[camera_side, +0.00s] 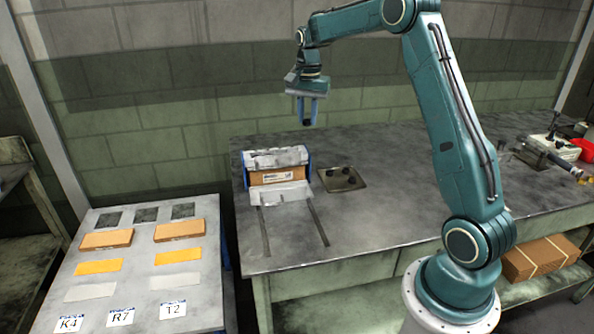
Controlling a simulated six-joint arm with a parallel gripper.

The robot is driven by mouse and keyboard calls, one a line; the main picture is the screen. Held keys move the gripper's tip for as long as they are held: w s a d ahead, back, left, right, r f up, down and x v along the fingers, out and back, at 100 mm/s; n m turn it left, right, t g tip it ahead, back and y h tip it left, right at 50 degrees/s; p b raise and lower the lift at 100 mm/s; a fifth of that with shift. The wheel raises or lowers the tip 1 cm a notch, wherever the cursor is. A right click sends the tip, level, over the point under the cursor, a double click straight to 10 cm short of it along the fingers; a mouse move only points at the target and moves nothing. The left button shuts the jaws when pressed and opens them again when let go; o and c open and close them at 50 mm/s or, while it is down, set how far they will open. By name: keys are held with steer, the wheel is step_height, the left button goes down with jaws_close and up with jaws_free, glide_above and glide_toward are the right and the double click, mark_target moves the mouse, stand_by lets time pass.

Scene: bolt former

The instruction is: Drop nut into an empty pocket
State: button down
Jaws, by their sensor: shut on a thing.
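My gripper (307,120) hangs above the table, fingers pointing down, and is shut on a small dark nut (306,122) at its blue fingertips. The nut's shape is too small to make out. Below and to the right of it, a square tan-grey plate (355,184) lies on the table with several dark round spots. I cannot tell which spots are empty pockets and which are filled. The gripper is well above the plate and apart from it.
A fixture with blue sides (308,160) holds a brown carton (270,177) left of the plate. Two dark rails (318,226) run forward from it. A lower table (145,270) at left bears coloured blocks and cards K4, R7, T2.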

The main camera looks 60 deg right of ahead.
steer(key=w+a+f, duration=0.2)
steer(key=w+a, duration=0.1)
steer(key=w, duration=0.3)
steer(key=shift+w+a, duration=0.25)
steer(key=shift+a, duration=0.05)
steer(key=shift+f, duration=0.1)
steer(key=shift+f, duration=2.4)
steer(key=shift+f, duration=0.85)
steer(key=c, duration=1.2)
jaws_free()
steer(key=shift+r, duration=0.1)
